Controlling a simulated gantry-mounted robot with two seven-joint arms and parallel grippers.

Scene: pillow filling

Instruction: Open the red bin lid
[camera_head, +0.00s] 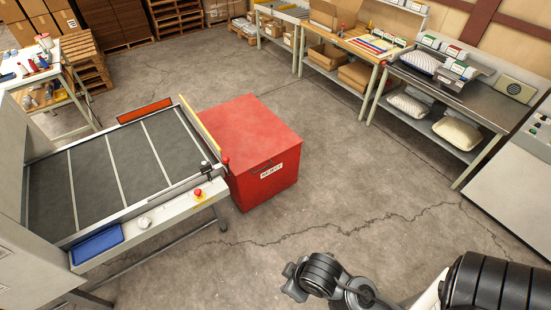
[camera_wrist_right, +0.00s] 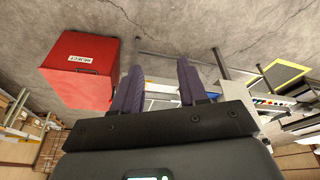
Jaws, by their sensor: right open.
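The red bin (camera_head: 265,140) stands on the floor in the middle of the head view, against the right end of the conveyor. Its flat lid (camera_head: 245,125) is closed. A white label (camera_head: 271,171) reading REJECT and a dark handle (camera_head: 262,165) are on its front, near the lid edge. In the right wrist view the bin (camera_wrist_right: 80,75) is at the upper left, turned by the camera angle. My right gripper (camera_wrist_right: 158,85) is open and empty, with the bin left of its fingers and apart from them. My left gripper is not in view.
A grey conveyor (camera_head: 95,170) with a red stop button (camera_head: 198,193) and a blue tray (camera_head: 97,244) stands left of the bin. Workbenches (camera_head: 455,95) with pillows line the back right. Cracked concrete floor (camera_head: 370,190) is free right and in front of the bin.

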